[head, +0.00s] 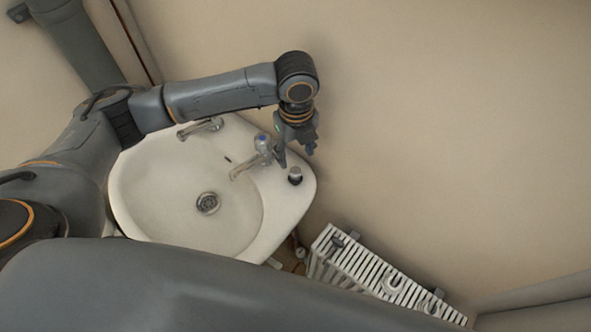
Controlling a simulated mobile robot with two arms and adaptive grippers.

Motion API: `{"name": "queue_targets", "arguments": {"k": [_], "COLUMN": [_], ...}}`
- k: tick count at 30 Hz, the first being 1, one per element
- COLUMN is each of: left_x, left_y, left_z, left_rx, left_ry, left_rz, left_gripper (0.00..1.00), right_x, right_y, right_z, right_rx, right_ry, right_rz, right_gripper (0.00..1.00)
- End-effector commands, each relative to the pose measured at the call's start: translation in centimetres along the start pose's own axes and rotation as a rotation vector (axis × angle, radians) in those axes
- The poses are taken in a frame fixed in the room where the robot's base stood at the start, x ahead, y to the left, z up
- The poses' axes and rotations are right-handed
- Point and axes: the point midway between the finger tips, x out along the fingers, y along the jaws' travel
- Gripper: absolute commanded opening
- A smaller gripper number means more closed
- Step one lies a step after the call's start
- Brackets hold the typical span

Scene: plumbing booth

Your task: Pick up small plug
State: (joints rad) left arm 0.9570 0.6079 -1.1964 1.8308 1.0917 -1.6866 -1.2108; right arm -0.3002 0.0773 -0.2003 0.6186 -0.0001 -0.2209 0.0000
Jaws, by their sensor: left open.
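The small plug (295,175) sits upright near the right corner of the white sink's rim. It looks dark with a paler top. My left gripper (296,158) reaches in from the upper left and hangs over the sink's back edge, just above the plug in the picture. Its fingers point down and are open, with nothing seen between them. The gap between the fingers and the plug cannot be judged exactly. My right gripper is not in view.
The white sink (150,190) has a drain (207,203) in its bowl. One tap (250,163) stands close beside my left gripper, and another tap (200,127) is further left. A white slatted radiator (375,272) is at the lower right. The beige wall is bare.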

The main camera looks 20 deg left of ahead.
Motion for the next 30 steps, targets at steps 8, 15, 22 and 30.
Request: {"name": "queue_targets", "arguments": {"k": [8, 15, 22, 30], "left_x": [3.6, 6.0, 8.8, 9.0], "left_y": [0.0, 0.1, 0.1, 0.0], "left_z": [0.0, 0.1, 0.2, 0.3], "left_rx": [0.000, 0.000, 0.001, 0.002], "left_ry": [0.000, 0.002, -0.001, -0.002], "left_rz": [0.001, 0.004, 0.001, -0.001], "left_gripper": [0.55, 0.55, 0.55, 0.49], "right_x": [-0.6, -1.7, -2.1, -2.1], "right_y": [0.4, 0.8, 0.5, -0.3], "right_z": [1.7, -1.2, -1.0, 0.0], "right_rx": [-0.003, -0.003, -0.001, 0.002], "right_ry": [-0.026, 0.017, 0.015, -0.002], "right_rz": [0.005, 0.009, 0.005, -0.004], "right_gripper": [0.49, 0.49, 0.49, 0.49]}}
